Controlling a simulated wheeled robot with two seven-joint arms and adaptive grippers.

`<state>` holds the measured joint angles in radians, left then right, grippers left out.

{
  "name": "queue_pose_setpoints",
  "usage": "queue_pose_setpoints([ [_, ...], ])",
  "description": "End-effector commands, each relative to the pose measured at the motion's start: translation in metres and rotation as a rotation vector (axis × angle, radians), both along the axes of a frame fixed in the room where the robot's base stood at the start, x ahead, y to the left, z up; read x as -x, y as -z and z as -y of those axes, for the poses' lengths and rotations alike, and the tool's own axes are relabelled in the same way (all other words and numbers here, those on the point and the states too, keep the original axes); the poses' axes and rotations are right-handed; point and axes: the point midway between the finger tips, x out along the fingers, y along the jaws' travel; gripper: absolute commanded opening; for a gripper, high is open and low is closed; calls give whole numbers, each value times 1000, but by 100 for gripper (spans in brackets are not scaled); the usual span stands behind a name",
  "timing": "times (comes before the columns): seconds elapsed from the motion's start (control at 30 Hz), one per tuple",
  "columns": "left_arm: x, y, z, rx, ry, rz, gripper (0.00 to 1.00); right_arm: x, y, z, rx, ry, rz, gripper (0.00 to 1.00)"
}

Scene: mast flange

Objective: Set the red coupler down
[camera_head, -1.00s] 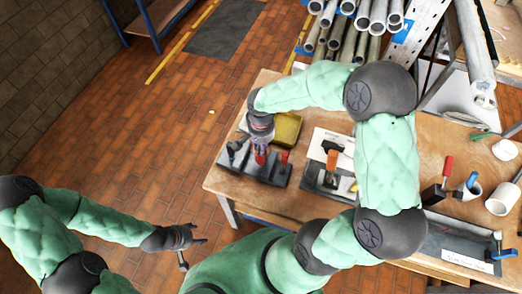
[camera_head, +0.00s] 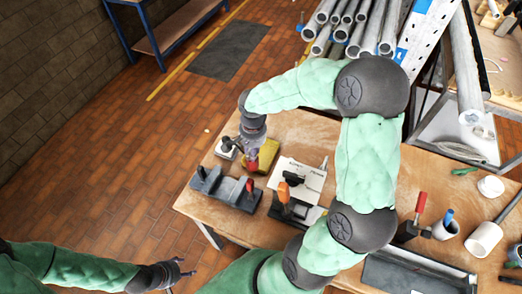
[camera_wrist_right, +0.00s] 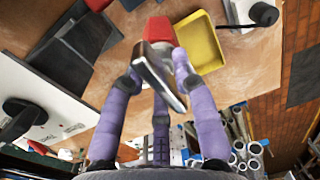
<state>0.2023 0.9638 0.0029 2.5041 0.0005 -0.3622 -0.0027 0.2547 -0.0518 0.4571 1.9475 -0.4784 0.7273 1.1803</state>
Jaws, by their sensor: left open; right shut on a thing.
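My right gripper (camera_head: 252,153) is over the far left part of the wooden table, beside the yellow tray (camera_head: 268,155). It is shut on the red coupler (camera_head: 253,167), whose red end points down in the head view. In the right wrist view the fingers of my right gripper (camera_wrist_right: 160,80) close around a silvery metal part with the red coupler end (camera_wrist_right: 161,32) beyond it, close to the yellow tray (camera_wrist_right: 201,43). I cannot tell whether the coupler touches the table. My left gripper (camera_head: 181,273) is open and empty, over the floor left of the table.
A dark grey rack (camera_head: 222,190) with a red-topped piece (camera_head: 250,185) stands in front of the right gripper. A small grey block with a black knob (camera_head: 228,148) is to its left.

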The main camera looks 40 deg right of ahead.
Motion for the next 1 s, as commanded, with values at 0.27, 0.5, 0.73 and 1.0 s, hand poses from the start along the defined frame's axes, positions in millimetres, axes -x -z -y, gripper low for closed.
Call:
queue_pose_setpoints([
  [0.27,-1,-4,0,-1,-2,2,60,-30,22,42,1,8,0,0],
  [0.5,-1,-6,0,0,-1,2,60,-56,47,76,-1,6,-1,0],
  [0.73,-1,-7,0,0,-1,2,60,-72,80,98,0,4,1,0],
  [1.0,-1,-7,0,0,-1,2,60,-79,93,107,1,3,3,0],
])
